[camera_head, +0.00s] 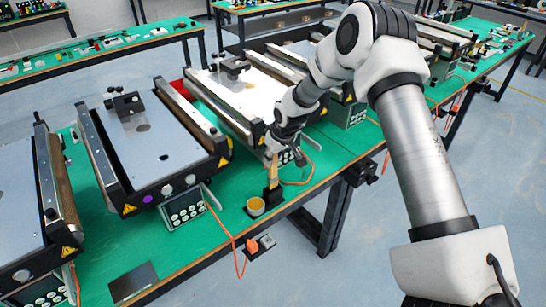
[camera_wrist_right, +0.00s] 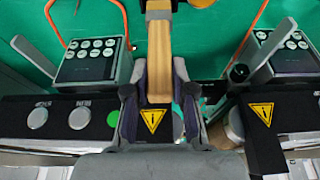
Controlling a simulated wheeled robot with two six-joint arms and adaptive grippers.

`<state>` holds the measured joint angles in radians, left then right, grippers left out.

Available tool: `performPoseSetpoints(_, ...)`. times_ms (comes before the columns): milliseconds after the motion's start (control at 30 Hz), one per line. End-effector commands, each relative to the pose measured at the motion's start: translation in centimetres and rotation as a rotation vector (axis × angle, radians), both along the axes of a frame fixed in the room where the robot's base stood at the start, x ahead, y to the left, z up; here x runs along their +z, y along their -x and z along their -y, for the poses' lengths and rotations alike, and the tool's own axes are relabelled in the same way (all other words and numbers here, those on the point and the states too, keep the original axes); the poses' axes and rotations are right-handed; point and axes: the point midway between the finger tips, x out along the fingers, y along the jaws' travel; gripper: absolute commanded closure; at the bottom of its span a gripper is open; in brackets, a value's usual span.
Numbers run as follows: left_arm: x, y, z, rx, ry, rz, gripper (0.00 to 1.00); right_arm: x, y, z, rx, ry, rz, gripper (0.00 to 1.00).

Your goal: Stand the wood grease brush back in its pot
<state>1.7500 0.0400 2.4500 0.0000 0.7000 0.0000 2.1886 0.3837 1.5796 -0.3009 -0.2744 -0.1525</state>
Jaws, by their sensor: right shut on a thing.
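The wood grease brush (camera_head: 272,172) hangs nearly upright from my right gripper (camera_head: 271,148), dark bristle end down. My right gripper is shut on its pale wooden handle, which also shows between the fingers in the right wrist view (camera_wrist_right: 159,55). The pot (camera_head: 255,207), a small round cup with yellow-orange grease inside, stands on the green bench near its front edge. The brush's lower end shows just right of the pot's rim, outside its opening in this view. I cannot tell whether it touches the bench. My left gripper is not in view.
Mini conveyors (camera_head: 150,140) line the bench behind the pot. A control box (camera_head: 184,208) with buttons stands left of the pot. Orange cables (camera_head: 222,228) run over the bench edge. A dark flat plate (camera_head: 133,281) lies at the front left.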

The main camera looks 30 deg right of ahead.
Motion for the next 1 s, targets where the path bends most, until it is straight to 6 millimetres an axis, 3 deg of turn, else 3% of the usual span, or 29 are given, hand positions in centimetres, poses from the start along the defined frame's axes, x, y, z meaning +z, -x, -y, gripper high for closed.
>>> performPoseSetpoints(1000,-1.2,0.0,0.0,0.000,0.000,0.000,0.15,-1.8,0.0,0.0,0.001,0.000,0.000,1.00)
